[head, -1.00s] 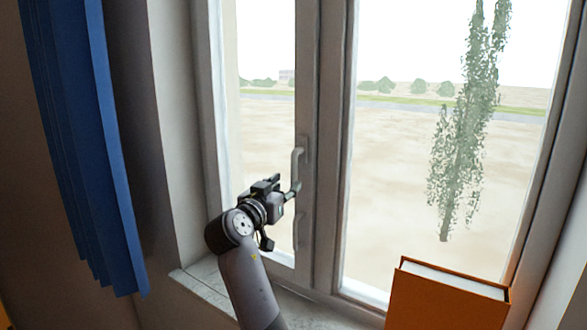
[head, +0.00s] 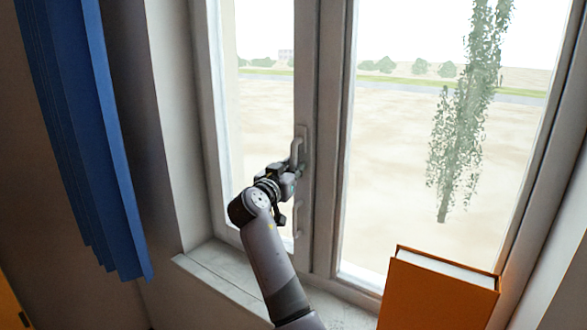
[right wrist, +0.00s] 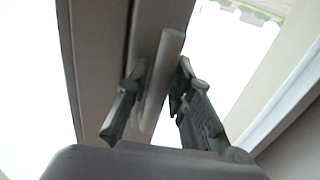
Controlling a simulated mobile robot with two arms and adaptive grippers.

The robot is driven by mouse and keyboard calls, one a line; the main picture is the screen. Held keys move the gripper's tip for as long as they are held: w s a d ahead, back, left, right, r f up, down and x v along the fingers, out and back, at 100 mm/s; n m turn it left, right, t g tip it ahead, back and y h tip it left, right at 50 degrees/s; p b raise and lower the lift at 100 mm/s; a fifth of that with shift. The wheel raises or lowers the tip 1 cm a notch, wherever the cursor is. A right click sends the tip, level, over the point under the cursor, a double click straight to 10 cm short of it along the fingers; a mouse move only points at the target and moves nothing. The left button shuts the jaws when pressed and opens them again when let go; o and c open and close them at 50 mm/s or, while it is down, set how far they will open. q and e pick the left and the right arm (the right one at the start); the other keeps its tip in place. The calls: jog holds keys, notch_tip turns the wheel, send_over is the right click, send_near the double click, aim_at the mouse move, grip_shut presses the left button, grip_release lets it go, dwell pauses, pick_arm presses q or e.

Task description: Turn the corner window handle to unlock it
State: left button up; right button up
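The pale window handle (head: 297,149) is on the middle upright of the window frame and stands roughly upright in the head view. My right gripper (head: 296,172) is at the handle's lower part and hides some of it. In the right wrist view the handle (right wrist: 164,75) is a grey bar running between the two dark fingers of my right gripper (right wrist: 161,70). The fingers are apart, one on each side of the bar. A gap shows by the right finger; contact on the left side cannot be told. My left gripper is not in view.
A second pale handle-like piece (head: 298,218) is lower on the frame. An orange book (head: 435,295) stands at the lower right. A blue curtain (head: 80,140) hangs at the left. The sill (head: 215,270) is bare left of my arm.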

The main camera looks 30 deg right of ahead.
grip_shut()
dwell(0.5)
